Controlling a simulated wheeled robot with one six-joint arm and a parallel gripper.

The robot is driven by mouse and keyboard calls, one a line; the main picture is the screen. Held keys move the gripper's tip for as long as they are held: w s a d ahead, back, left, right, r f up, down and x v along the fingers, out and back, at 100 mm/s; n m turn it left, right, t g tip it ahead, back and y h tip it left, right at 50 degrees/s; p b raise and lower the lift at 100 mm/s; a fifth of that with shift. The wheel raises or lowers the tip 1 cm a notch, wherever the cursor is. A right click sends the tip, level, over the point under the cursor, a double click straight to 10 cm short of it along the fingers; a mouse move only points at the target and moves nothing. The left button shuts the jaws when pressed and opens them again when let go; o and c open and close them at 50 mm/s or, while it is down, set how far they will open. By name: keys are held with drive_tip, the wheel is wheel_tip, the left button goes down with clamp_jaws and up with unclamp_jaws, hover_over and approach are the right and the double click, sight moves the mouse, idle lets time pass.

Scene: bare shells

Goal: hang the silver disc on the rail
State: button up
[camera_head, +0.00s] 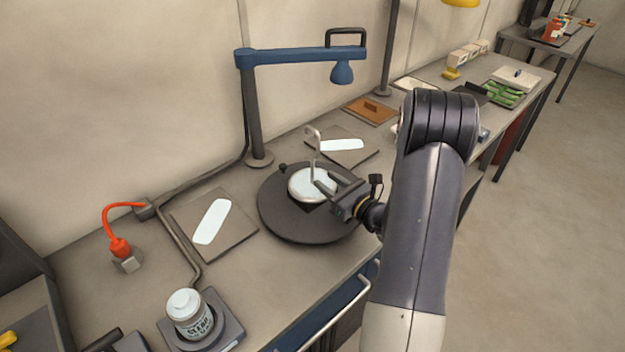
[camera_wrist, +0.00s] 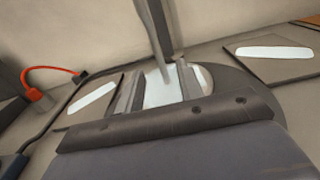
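The silver disc (camera_head: 305,183) lies on a round black turntable-like plate (camera_head: 285,222) on the bench. A thin grey stem with a hooked top (camera_head: 314,140) rises above the disc. My gripper (camera_head: 325,187) reaches in from the right, low over the disc. In the wrist view my gripper's two fingers (camera_wrist: 158,92) stand apart, with the pale disc (camera_wrist: 160,96) showing between them. The stem (camera_wrist: 155,35) rises beyond or between the fingers; contact cannot be told. A blue horizontal bar (camera_head: 295,57) on a dark post stands behind; I cannot tell whether it is the rail.
A blue lamp-like head (camera_head: 342,73) hangs from the bar's right end. Flat plates with white strips (camera_head: 212,222) lie on both sides. A labelled jar (camera_head: 189,314) stands front left, and an orange cable plug (camera_head: 120,248) far left. A tan board (camera_head: 370,111) lies behind.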

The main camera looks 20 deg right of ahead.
sight(319, 138)
drive_tip(key=b+x, duration=0.1)
drive_tip(key=x, duration=0.2)
drive_tip(key=shift+w+a+f, duration=0.1)
drive_tip(key=shift+w+a, duration=0.1)
drive_tip(key=shift+w, duration=0.05)
drive_tip(key=shift+x, duration=0.8)
clamp_jaws()
wheel_tip(319, 138, up, 12)
drive_tip(key=p, duration=0.6)
